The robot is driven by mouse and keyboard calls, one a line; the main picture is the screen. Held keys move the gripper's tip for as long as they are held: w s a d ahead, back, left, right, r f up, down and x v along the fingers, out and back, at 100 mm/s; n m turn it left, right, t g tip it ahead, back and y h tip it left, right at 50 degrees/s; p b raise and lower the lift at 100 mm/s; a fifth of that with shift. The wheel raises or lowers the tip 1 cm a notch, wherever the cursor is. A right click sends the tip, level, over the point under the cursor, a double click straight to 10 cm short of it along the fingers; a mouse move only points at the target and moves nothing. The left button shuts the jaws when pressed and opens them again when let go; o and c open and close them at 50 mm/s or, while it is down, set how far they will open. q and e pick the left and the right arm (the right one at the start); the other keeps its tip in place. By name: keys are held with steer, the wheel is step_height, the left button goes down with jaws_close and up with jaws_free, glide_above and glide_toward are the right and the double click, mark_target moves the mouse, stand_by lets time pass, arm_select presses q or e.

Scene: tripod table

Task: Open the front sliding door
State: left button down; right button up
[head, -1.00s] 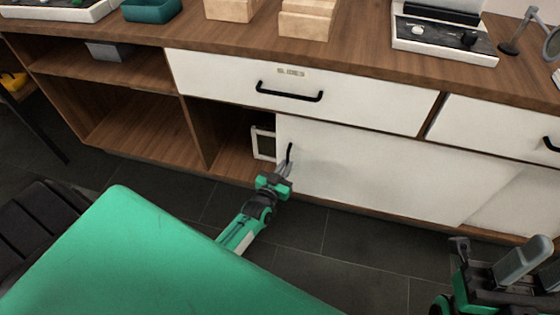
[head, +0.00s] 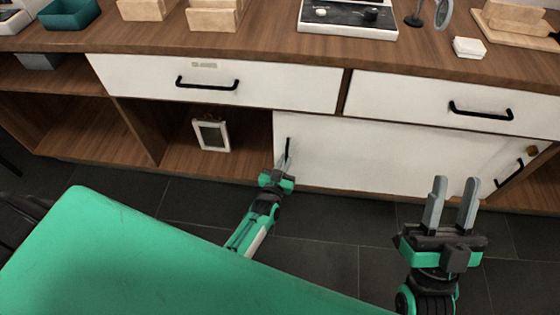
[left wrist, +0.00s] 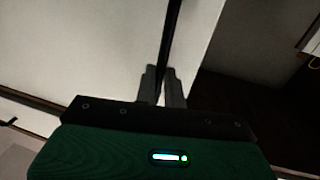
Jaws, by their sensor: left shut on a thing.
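The white front sliding door (head: 370,155) sits below the drawers of the wooden cabinet, with an open compartment to its left. Its black upright handle (head: 288,147) is near the door's left edge. My left gripper (head: 284,164) is shut on this handle. In the left wrist view, the fingers (left wrist: 164,88) close around the dark handle bar (left wrist: 170,40), against the white door (left wrist: 110,45). My right gripper (head: 453,205) is open and empty, with its fingers pointing up in front of the door's right part.
A white-framed object (head: 211,135) stands in the open compartment. Another black handle (head: 510,173) shows at the far right. Drawers with black handles (head: 207,83) sit above the door. The countertop (head: 270,50) holds boxes and devices. Dark floor tiles lie in front.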

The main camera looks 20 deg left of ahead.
arm_select(q)
steer(key=c, duration=1.5)
jaws_free()
steer(key=shift+s, duration=0.1)
